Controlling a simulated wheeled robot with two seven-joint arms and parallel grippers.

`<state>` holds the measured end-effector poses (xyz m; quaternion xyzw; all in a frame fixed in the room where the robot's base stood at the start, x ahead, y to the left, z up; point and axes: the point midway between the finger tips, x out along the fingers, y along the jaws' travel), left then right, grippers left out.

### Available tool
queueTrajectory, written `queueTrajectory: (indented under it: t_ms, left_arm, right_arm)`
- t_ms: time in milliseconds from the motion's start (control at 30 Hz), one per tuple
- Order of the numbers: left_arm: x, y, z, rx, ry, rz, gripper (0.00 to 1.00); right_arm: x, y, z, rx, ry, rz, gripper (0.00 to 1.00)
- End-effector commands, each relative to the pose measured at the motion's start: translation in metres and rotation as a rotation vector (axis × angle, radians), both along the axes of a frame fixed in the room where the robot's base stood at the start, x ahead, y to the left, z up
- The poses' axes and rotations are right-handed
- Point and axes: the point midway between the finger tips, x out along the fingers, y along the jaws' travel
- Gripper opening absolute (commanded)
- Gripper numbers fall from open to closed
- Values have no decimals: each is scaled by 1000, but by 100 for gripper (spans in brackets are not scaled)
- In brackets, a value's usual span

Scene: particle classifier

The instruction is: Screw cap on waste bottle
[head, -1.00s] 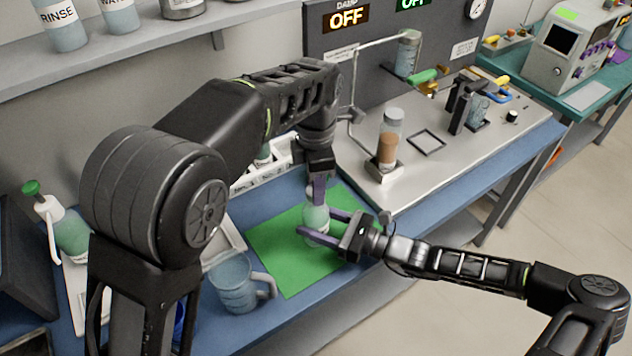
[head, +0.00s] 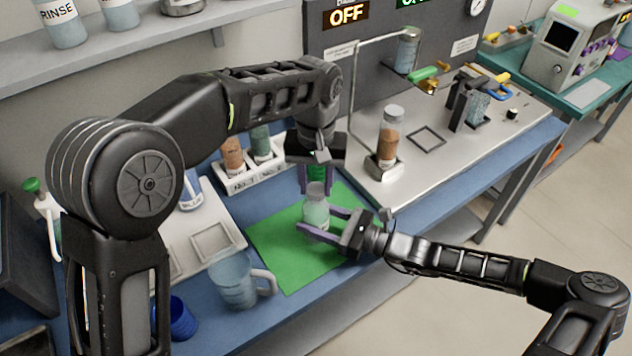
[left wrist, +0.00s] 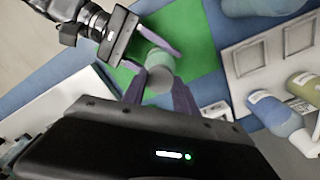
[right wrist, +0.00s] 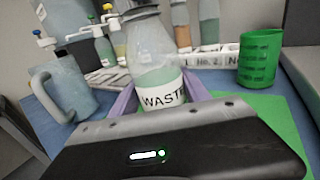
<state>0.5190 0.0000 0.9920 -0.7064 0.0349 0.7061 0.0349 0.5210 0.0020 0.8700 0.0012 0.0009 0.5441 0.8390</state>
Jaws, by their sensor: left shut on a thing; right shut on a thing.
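The waste bottle (head: 317,213), clear with pale green contents, stands upright on the green mat (head: 285,262). Its WASTE label shows in the right wrist view (right wrist: 160,97). My right gripper (head: 320,222) is shut on the bottle's body from the right, one finger on each side. My left gripper (head: 316,185) points down over the bottle and is shut on the grey cap (left wrist: 158,87), which sits at the bottle's mouth. In the left wrist view the cap lies between the left fingertips. How far the cap is threaded cannot be told.
A blue-grey mug (head: 232,282) stands left of the mat. A white rack (head: 250,180) with jars is behind it. The metal bench (head: 440,165) with a brown-filled jar (head: 389,138) is at right. A green graduated cup (right wrist: 260,58) shows in the right wrist view.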

Motion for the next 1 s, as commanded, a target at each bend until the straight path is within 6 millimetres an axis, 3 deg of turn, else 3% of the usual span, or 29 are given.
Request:
queueTrajectory:
  t_ms: [800,1000]
  left_arm:
    - [2,1,-1,-1,-1,-2318,0]
    - [2,0,-1,1,-1,-2803,0]
  right_arm:
    - [-1,0,-1,-2,1,1,0]
    - [-1,0,-1,-2,1,1,0]
